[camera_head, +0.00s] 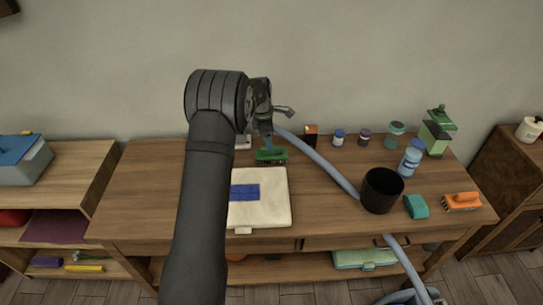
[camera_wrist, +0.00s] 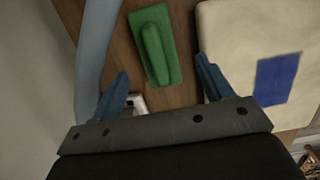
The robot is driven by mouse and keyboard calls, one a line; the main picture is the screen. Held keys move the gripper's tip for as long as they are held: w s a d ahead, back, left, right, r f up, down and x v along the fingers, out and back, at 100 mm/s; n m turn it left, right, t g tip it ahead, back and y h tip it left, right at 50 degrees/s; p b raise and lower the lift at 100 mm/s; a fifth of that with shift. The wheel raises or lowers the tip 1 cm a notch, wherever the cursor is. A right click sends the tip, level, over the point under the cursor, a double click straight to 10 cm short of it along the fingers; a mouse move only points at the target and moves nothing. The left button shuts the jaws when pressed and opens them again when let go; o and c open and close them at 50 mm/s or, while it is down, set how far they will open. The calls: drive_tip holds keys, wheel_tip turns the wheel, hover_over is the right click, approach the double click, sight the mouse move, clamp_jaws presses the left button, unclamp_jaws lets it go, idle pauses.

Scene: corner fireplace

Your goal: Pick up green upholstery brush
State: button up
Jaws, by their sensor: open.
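The green upholstery brush (camera_head: 271,156) lies on the wooden table near the back, just behind a cream folded cloth or pad. In the wrist view the green brush (camera_wrist: 155,46) lies ahead of my gripper (camera_wrist: 160,88), roughly between the lines of its two blue fingers. My gripper (camera_head: 268,132) is open and empty, above the table by the brush. The fingers do not touch the brush in the wrist view. My arm hides part of the table to the left of the brush.
The cream pad (camera_head: 265,212) with a blue patch lies close to the brush. A grey-blue hose (camera_head: 322,168) crosses the table beside it. A black cup (camera_head: 381,190), an orange brush (camera_head: 461,201), a teal block (camera_head: 416,206) and several bottles stand right. The table's left part looks clear.

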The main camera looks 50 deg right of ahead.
drive_tip(key=shift+s+d+f, duration=0.1)
drive_tip(key=shift+d+f, duration=0.1)
drive_tip(key=shift+f, duration=0.9)
drive_tip(key=shift+s+d+f, duration=0.1)
drive_tip(key=shift+d+f, duration=0.1)
drive_tip(key=shift+f, duration=0.9)
drive_tip(key=shift+s+d+f, duration=0.1)
drive_tip(key=shift+d+f, duration=0.1)
drive_tip(key=shift+f, duration=0.9)
drive_tip(key=c, duration=1.1)
drive_tip(key=shift+r, duration=0.15)
wheel_tip(320, 180, up, 4)
drive_tip(key=shift+s+r, duration=0.1)
drive_tip(key=shift+r, duration=0.1)
drive_tip(key=s+r, duration=0.2)
drive_tip(key=s, duration=0.1)
drive_tip(key=s+r, duration=0.2)
drive_tip(key=s, duration=0.2)
drive_tip(key=s+r, duration=0.2)
drive_tip(key=s, duration=0.2)
drive_tip(key=shift+s+d+r, duration=0.15)
drive_tip(key=shift+s+r, duration=0.05)
